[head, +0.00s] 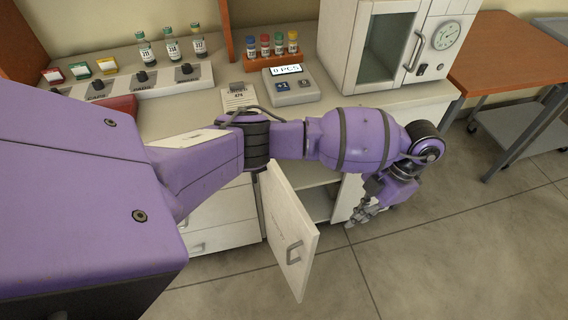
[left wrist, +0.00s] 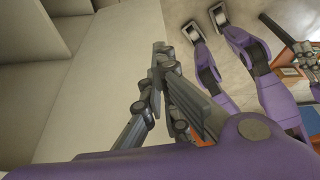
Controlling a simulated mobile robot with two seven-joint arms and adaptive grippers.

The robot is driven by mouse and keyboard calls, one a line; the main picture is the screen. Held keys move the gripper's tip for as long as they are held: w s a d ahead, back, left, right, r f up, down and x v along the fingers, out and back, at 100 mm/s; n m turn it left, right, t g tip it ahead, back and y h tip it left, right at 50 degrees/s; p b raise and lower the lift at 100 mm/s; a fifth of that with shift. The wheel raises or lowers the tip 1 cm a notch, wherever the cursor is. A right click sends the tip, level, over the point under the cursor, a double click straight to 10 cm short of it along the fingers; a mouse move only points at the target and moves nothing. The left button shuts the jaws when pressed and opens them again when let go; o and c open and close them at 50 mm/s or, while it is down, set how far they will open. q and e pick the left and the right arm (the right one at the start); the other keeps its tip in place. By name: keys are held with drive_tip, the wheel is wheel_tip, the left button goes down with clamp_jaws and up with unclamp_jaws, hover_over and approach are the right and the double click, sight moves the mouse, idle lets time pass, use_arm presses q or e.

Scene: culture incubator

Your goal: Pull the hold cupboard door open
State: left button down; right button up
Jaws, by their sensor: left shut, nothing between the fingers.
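The cupboard door (head: 288,228) under the counter stands swung well out, with its grey bar handle (head: 293,253) facing front. Lettering on it is too small to read. Beside it the cupboard's shelved inside (head: 316,203) shows, partly hidden by my left arm. My left gripper (head: 362,213) is shut and empty, pointing down to the right of the door at the cupboard's right side, apart from the handle. Its closed fingers also show in the left wrist view (left wrist: 160,52). A dark jointed part at that view's right edge may be my right gripper; its state is unclear.
The counter holds an incubator (head: 387,45) with a closed glass door, a small display device (head: 291,85), a rack of vials (head: 272,60) and several bottles. Drawers (head: 222,237) are left of the door. The floor (head: 440,250) at right is clear.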

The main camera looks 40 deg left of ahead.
use_arm(q)
drive_tip(key=s+a+f+p, duration=0.1)
drive_tip(key=s+a+f, duration=0.2)
drive_tip(key=s+f, duration=0.3)
drive_tip(key=x, duration=0.2)
drive_tip(key=shift+f+p, duration=0.4)
drive_tip(key=shift+f, duration=0.05)
use_arm(e)
drive_tip(key=shift+a+r, duration=0.1)
drive_tip(key=shift+r, duration=0.65)
use_arm(q)
drive_tip(key=shift+s+a, duration=0.1)
use_arm(e)
drive_tip(key=shift+s, duration=0.1)
